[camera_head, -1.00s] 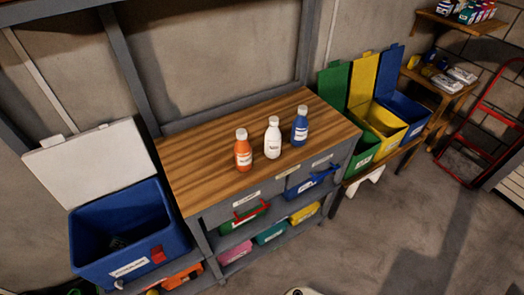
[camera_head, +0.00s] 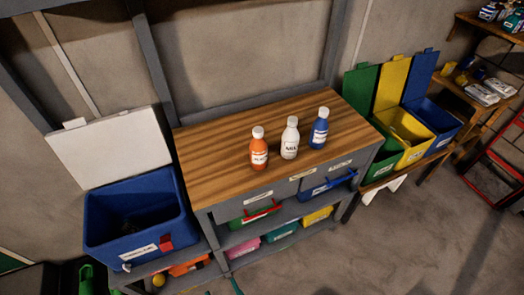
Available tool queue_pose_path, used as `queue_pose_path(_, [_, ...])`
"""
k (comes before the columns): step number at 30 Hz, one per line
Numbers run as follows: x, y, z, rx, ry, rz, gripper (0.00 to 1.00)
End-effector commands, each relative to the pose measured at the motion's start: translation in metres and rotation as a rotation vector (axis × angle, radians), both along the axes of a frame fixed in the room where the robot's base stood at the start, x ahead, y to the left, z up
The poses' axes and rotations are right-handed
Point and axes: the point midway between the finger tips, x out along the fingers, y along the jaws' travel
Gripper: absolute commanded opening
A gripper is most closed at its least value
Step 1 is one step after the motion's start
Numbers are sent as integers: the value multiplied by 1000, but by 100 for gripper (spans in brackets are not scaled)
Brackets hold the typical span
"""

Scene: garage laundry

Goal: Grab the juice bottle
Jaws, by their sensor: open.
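Three bottles with white caps stand upright in a row on the wooden top of a workbench. The orange bottle (camera_head: 259,150) is at the left, and its label is too small to read surely. Its colour fits the juice bottle. A white bottle (camera_head: 290,139), whose label seems to read milk, stands just right of it. A blue bottle (camera_head: 319,128) is at the right end. The bottles stand apart, near the front half of the top. My gripper is not in view.
The workbench (camera_head: 215,155) has drawers and a shelf with coloured boxes below. A blue cooler (camera_head: 125,215) with a raised white lid stands at its left. Green, yellow and blue bins (camera_head: 415,150) stand at its right. The floor (camera_head: 400,245) in front right is clear.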

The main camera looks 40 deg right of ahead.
Motion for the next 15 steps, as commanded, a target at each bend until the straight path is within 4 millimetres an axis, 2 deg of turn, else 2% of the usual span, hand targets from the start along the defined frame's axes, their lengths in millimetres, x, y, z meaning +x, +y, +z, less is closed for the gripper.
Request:
queue_pose_path(1, [18, -9, 3, 3, -6, -23, 48])
queue_pose_path(6, [65, -40, 7, 26, 10, -85, 48])
queue_pose_path(11, [104, -73, 20, 43, 22, -132, 48])
queue_pose_path(15, [134, -105, 38, 56, 32, -165, 48])
